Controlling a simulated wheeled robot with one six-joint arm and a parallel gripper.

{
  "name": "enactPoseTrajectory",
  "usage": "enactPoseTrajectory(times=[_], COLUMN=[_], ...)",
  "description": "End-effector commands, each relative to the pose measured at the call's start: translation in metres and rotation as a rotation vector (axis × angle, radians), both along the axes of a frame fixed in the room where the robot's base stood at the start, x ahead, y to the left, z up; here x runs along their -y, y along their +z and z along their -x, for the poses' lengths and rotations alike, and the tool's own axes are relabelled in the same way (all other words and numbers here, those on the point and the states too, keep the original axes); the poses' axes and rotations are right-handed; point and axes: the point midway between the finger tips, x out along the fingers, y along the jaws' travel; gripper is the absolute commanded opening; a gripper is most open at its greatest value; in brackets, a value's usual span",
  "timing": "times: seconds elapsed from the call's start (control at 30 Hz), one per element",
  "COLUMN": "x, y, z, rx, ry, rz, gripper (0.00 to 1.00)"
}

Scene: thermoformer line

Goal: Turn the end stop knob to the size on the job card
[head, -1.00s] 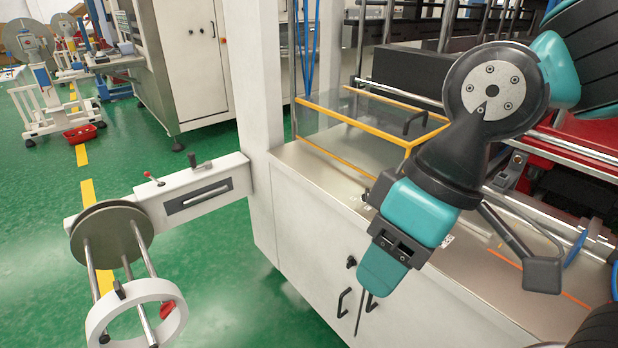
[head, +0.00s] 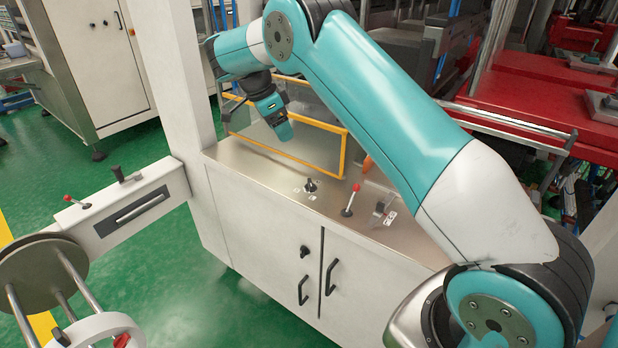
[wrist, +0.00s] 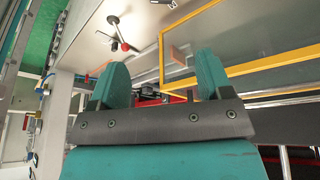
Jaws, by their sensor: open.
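A small black knob (head: 311,186) with small pale labels around it stands on the steel worktop (head: 240,160). I cannot read its setting, nor confirm that it is the end stop knob. I cannot pick out a readable job card. My gripper (head: 284,130) is above the back left of the worktop, by the yellow-framed guard, apart from the knob. In the wrist view my gripper (wrist: 160,85) shows two teal fingers spread apart with nothing held between them.
A red-ball lever (head: 350,198) and a small metal fitting with a label (head: 390,217) stand right of the knob. The yellow-framed clear guard (head: 343,150) rises behind. The cabinet front (head: 255,235) has black handles. A white side arm (head: 125,205) juts out left.

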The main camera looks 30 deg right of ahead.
Motion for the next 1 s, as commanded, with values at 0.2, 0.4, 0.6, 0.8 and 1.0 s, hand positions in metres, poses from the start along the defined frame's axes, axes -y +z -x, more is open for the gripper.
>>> enactPoseTrajectory(times=[0.2, 0.4, 0.6, 0.8, 1.0], x=[0.014, 0.024, 0.040, 0.055, 0.067], y=[-0.026, -0.054, -0.089, -0.130, -0.164], z=[-0.006, -0.001, 0.007, 0.014, 0.019], rx=[0.038, 0.038, 0.035, 0.036, 0.039], ry=[-0.237, -0.251, -0.249, -0.248, -0.247], rz=[0.042, 0.044, 0.046, 0.044, 0.043], gripper=[0.72, 0.72, 0.72, 0.72, 0.72])
